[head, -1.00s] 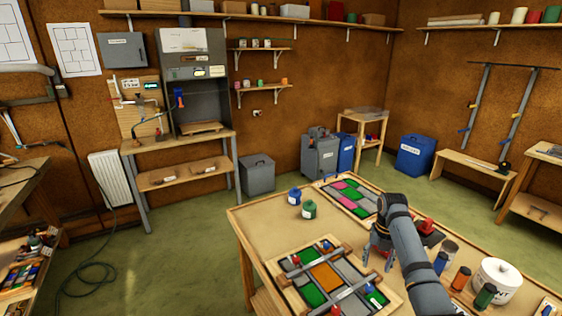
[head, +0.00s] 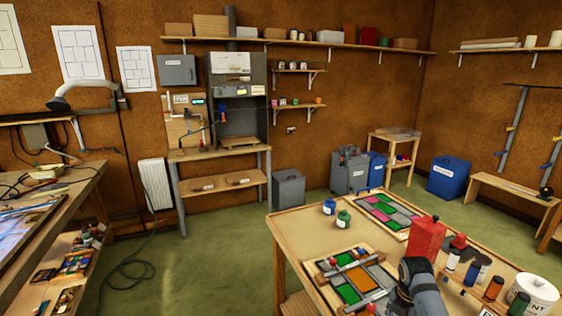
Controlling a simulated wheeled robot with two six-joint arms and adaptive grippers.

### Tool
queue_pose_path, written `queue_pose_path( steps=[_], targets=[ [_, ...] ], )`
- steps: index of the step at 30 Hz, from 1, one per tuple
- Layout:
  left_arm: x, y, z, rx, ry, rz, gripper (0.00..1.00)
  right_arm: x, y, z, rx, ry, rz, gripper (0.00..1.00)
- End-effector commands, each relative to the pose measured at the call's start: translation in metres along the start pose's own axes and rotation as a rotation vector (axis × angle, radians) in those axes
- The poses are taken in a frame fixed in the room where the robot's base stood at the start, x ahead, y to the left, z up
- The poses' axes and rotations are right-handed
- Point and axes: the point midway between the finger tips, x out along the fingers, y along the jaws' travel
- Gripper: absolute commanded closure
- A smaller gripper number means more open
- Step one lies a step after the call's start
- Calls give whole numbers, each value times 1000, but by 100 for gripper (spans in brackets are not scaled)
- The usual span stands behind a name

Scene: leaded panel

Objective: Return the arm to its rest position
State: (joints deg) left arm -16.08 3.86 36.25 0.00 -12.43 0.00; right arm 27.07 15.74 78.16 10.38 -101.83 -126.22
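My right arm (head: 424,290) comes in at the bottom right, over the right side of the leaded panel. Its gripper is at the lower edge of the picture, largely hidden by my own arm, and I cannot make out its fingers. The leaded panel (head: 350,293), with green, orange and grey pieces in a wooden frame, lies at the front of the wooden table (head: 300,238). Its right part is hidden by my arm. My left gripper is not in view.
A second panel (head: 385,213) with pink and green pieces lies behind. Blue (head: 329,207) and green (head: 343,219) bottles stand beside it. A red container (head: 428,238), several small jars and a white pot (head: 535,293) stand at the right. The table's left part is clear.

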Motion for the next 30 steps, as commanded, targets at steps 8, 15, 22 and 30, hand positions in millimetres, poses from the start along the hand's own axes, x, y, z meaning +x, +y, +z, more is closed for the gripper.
queue_pose_path(
  steps=[8,15,22,30],
  targets=[
    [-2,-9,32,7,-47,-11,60,33,-46,-82,641,-45,71,48],
    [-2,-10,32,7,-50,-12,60,23,-96,-151,1288,-5,178,48],
    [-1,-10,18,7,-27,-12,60,1,-126,-185,1674,57,236,48],
    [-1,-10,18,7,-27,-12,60,-27,-154,-211,2031,136,279,48]
  ],
)
